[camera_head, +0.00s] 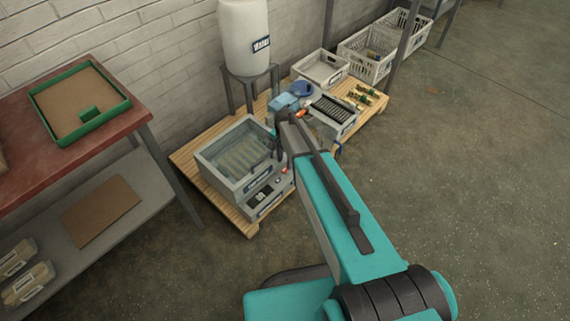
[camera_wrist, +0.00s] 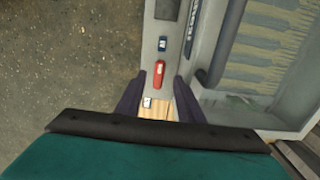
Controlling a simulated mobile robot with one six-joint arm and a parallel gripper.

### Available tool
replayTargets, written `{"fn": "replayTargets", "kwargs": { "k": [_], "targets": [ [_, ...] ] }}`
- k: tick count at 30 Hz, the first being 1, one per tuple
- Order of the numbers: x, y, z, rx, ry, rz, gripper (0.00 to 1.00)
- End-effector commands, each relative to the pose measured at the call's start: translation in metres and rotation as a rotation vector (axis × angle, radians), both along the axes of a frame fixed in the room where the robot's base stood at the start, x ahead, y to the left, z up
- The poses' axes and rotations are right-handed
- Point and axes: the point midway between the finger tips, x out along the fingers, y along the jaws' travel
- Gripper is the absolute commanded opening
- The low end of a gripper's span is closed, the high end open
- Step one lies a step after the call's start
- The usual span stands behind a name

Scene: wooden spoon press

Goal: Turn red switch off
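The red switch (camera_wrist: 158,74) is a small rounded bar on the grey front panel of the press machine (camera_wrist: 144,30) in the wrist view. My gripper (camera_wrist: 159,79) is open, with one dark finger on each side of the red switch. I cannot tell whether the fingers touch the panel. In the head view the red switch (camera_head: 285,170) is a small red spot on the machine (camera_head: 214,176), just below my gripper's dark end, which my arm partly hides.
The machine's see-through tank holds several pale spoon shapes. It stands on a wooden pallet (camera_head: 187,158) beside a white barrel (camera_head: 244,38) and a black-topped grey unit (camera_head: 332,110). A red-topped table (camera_head: 120,122) stands left. The floor at right is clear.

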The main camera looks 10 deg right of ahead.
Motion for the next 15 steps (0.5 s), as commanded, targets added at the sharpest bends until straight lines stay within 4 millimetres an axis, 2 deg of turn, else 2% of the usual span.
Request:
{"fn": "replayTargets", "kwargs": {
  "k": [1, 6, 15],
  "targets": [
    [-0.001, 0.0, 0.011, 0.0, -0.001, 0.0, 0.34],
    [0.0, 0.0, 0.039, 0.0, -0.001, 0.0, 0.34],
    [0.001, 0.0, 0.08, 0.0, -0.003, -0.001, 0.34]
  ]
}}
